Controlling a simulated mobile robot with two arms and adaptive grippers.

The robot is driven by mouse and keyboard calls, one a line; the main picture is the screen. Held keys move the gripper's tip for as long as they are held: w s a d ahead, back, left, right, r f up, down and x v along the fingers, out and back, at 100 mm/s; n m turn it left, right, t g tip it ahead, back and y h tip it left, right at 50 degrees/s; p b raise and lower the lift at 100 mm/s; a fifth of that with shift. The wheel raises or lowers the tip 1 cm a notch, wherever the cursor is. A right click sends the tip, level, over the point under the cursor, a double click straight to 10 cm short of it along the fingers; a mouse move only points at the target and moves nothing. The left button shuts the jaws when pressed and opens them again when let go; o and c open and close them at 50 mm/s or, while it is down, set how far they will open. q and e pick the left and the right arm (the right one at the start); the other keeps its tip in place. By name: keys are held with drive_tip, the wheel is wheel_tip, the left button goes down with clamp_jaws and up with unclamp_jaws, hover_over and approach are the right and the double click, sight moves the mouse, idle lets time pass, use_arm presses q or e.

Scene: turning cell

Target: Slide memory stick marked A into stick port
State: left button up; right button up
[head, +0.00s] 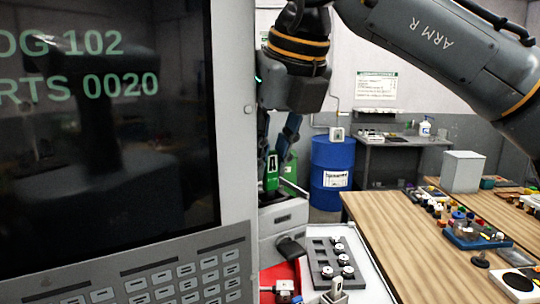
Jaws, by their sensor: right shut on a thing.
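The green memory stick (271,183) is marked with an A on a white label. It is upright, held between the fingers of my right gripper (275,158), which points down from the arm at the top right. The stick is just right of the edge of the large control panel (233,140), in front of a grey-white machine in the background. I cannot make out the stick port in this view. My left gripper is not in view.
The control panel with its dark screen (100,120) and keypad fills the left. A dark tray (322,262) with round parts lies lower centre. A wooden table (415,235) with many small items stands right. A blue drum (332,158) is behind.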

drive_tip(key=o, duration=0.9)
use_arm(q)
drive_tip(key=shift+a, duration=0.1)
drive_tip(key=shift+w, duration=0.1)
use_arm(e)
wheel_tip(320, 180, up, 10)
idle(0.4)
